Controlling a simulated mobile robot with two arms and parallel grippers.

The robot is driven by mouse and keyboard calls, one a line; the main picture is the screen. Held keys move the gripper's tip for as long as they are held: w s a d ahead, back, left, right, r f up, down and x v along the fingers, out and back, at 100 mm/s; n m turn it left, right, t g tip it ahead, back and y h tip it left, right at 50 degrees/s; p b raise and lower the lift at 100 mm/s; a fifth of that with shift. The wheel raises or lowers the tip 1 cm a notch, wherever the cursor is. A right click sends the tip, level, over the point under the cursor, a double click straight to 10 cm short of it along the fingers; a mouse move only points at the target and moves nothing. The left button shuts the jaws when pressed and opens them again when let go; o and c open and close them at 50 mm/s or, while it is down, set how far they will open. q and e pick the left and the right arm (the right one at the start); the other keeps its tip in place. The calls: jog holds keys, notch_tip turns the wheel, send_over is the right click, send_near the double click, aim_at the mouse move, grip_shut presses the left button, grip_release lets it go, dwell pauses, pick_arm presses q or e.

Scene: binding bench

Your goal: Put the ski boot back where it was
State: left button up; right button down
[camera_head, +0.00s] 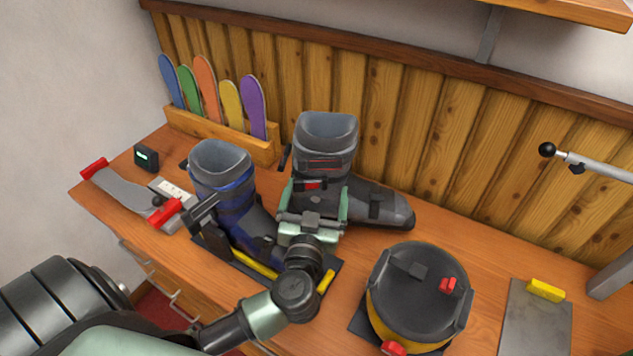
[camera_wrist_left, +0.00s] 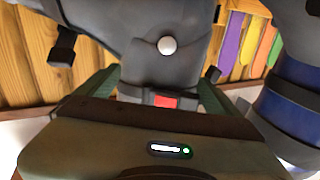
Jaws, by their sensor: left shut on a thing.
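A grey ski boot (camera_head: 325,150) with a red buckle stands upright at the back of the bench, toe pointing right. It fills the middle of the left wrist view (camera_wrist_left: 165,65). My left gripper (camera_head: 312,205) is shut on the grey boot, its pale green fingers on either side of the shaft. The boot's lower heel is hidden behind my gripper. A second, blue-and-grey ski boot (camera_head: 222,180) stands left of it on a dark plate with yellow strips (camera_head: 253,264). The blue boot also shows at the right of the left wrist view (camera_wrist_left: 298,95).
Several coloured ski tips (camera_head: 205,85) stand in a wooden rack (camera_head: 200,130) by the back wall. A red-handled tool (camera_head: 125,188) and a small black display (camera_head: 146,157) lie left. A black and yellow round device (camera_head: 420,290) and a metal plate (camera_head: 535,320) are right.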

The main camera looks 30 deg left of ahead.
aim_at(318, 200)
pick_arm(q)
jog(key=shift+f+b, duration=0.45)
jog(key=shift+f, duration=1.55)
jog(key=o, duration=1.7)
jog(key=shift+f, duration=0.35)
jog(key=shift+s, duration=0.1)
jog(key=shift+r, duration=0.1)
